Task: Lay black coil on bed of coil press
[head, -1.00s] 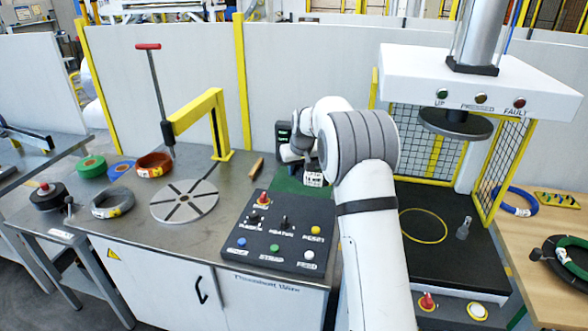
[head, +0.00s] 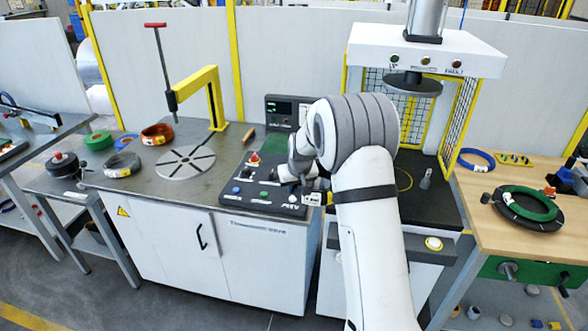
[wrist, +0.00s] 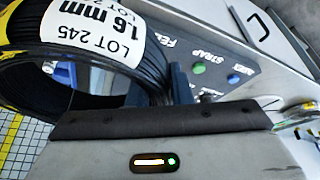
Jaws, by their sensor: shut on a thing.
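The black coil (wrist: 95,85), with a white "LOT 245 1.6 mm" label, is in my gripper (wrist: 160,120) in the wrist view. My gripper is shut on it. In the head view my gripper (head: 308,183) is partly hidden by my arm, over the right end of the control panel; mainly the coil's white label (head: 313,198) shows there. The coil press (head: 426,48) stands to the right, its round plate (head: 410,84) raised above the black bed (head: 440,208). My arm hides the bed's left part.
The control panel (head: 262,195) lies left. The wooden table (head: 490,228) at right holds a green coil (head: 527,203) and a blue coil (head: 477,158).

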